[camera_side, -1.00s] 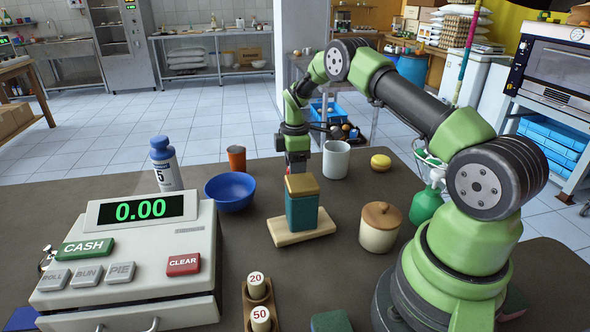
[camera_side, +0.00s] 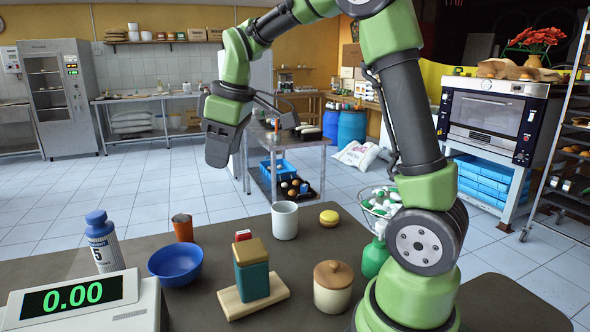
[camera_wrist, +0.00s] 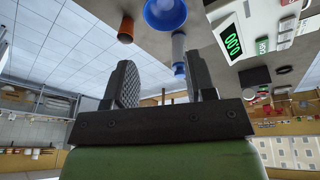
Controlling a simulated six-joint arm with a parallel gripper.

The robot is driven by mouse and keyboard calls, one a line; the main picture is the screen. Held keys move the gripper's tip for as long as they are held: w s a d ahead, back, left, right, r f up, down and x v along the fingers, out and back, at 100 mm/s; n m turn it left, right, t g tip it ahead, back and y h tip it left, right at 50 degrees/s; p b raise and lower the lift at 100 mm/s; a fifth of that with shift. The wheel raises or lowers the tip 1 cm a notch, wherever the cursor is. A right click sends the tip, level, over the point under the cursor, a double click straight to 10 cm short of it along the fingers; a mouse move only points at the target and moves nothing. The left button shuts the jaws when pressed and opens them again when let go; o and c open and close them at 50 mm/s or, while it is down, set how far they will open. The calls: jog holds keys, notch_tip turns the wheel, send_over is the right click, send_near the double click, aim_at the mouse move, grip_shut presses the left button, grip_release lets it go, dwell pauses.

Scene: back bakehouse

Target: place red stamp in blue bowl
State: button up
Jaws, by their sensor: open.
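The red stamp (camera_side: 243,235) shows only as a small red top behind a teal tin (camera_side: 252,277) with a tan lid; the tin hides its lower part. The blue bowl (camera_side: 175,265) stands on the dark table to the left of the stamp, and no stamp shows in it. My gripper (camera_side: 219,158) is raised high above the table, over the bowl and stamp in the picture and apart from both. In the wrist view its two fingers (camera_wrist: 163,90) are spread with nothing between them. The bowl also shows at the top of the wrist view (camera_wrist: 165,14).
The tin stands on a wooden board (camera_side: 232,305). A brown-orange cup (camera_side: 182,228), white mug (camera_side: 284,221), yellow round item (camera_side: 329,217), lidded jar (camera_side: 333,287) and blue-capped bottle (camera_side: 104,243) stand around.

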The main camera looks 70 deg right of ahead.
jog(key=s+a+r+m+t, duration=0.2)
jog(key=s+a+r+m, duration=0.2)
jog(key=s+a, duration=0.3)
jog(key=shift+s+y, duration=0.3)
jog(key=shift+s, duration=0.95)
jog(key=shift+o, duration=0.3)
jog(key=s+a+f+m+t+y, duration=0.1)
jog(key=s+a+m+t, duration=0.1)
jog(key=s, duration=0.5)
jog(key=shift+s+a+f+m, duration=0.15)
jog(key=shift+s+a+m, duration=0.15)
jog(key=shift+a+m, duration=0.3)
jog(key=o, duration=0.6)
jog(key=shift+s+f, duration=0.15)
jog(key=shift+s, duration=0.15)
